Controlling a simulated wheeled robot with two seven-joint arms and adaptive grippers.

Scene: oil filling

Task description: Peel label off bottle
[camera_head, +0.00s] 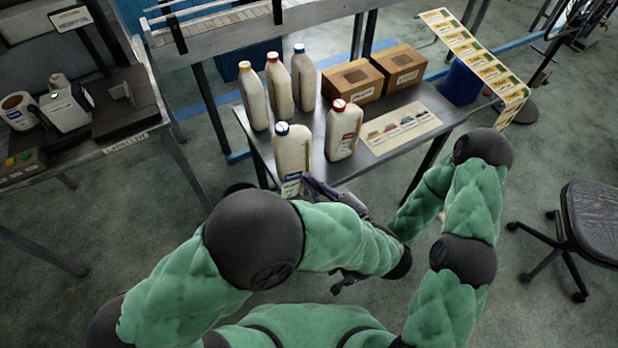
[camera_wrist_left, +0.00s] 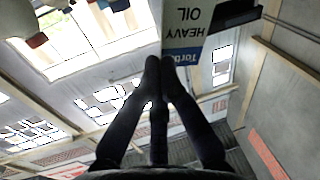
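The front white bottle (camera_head: 292,152) with a blue cap stands upright near the table's front edge. Its label (camera_head: 291,186) shows low on its front. My left gripper (camera_head: 318,187) is beside that label. In the left wrist view the label (camera_wrist_left: 190,35), with "HEAVY OIL" upside down and a blue band, fills the top middle. The fingertips of my left gripper (camera_wrist_left: 160,66) are together at the label's left edge; I cannot tell whether the edge is pinched. My right gripper (camera_head: 346,281) is low, below the forearms, small and partly hidden.
Several other capped bottles (camera_head: 279,88) stand behind on the table. Two brown boxes (camera_head: 352,80) and a flat label sheet (camera_head: 400,128) lie to the right. A label strip (camera_head: 478,62) hangs by a blue bin (camera_head: 461,82). A chair (camera_head: 598,222) stands at right.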

